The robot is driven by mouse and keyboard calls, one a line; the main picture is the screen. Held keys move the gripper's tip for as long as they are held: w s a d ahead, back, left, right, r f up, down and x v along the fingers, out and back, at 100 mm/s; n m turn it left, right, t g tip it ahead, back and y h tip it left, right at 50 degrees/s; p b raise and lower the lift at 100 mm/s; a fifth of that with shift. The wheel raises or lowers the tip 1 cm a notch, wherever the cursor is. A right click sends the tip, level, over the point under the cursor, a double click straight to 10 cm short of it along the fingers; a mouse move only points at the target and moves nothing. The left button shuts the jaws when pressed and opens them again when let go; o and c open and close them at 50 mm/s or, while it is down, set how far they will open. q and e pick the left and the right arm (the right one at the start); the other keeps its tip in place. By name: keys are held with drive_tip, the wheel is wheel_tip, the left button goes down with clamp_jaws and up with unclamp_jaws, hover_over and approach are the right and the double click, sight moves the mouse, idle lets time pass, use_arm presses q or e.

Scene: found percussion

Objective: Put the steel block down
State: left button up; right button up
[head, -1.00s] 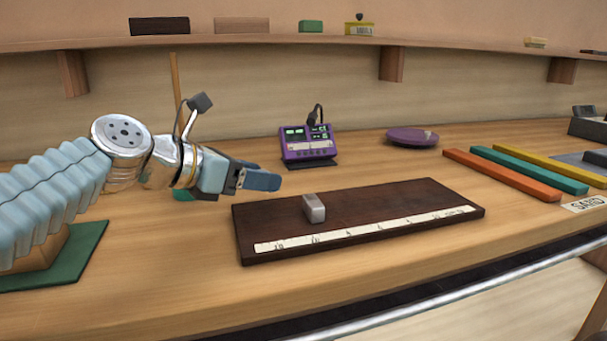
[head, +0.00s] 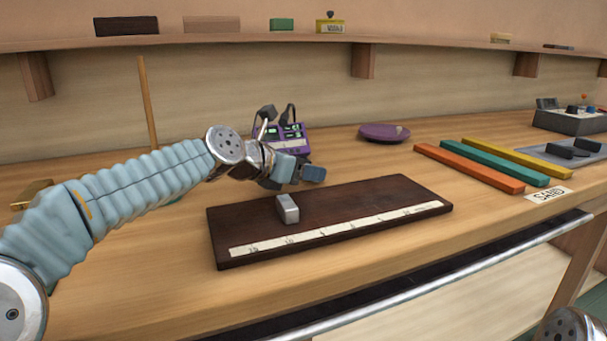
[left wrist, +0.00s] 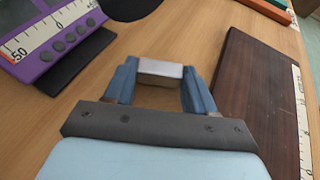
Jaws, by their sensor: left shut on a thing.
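My left gripper (head: 308,173) is just beyond the far edge of the dark board in the head view. The left wrist view shows its two blue fingers (left wrist: 161,85) shut on the steel block (left wrist: 160,70), a small silvery block at the fingertips. There it shows over bare bench wood, left of the board; I cannot tell how high it is. The fingers hide it in the head view. A similar grey block (head: 288,208) stands on the dark board (head: 370,205), near its left end. My right gripper is not in view.
A purple meter (head: 292,135) stands behind the gripper and shows close at left in the wrist view (left wrist: 60,40). A purple disc (head: 384,133) lies further back. Orange (head: 470,168), teal and yellow bars lie right of the board. Bare bench (head: 345,160) lies behind the board.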

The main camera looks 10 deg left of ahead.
use_arm(q)
drive_tip(key=shift+f, duration=0.1)
drive_tip(key=shift+f, duration=0.15)
drive_tip(key=o, duration=1.2)
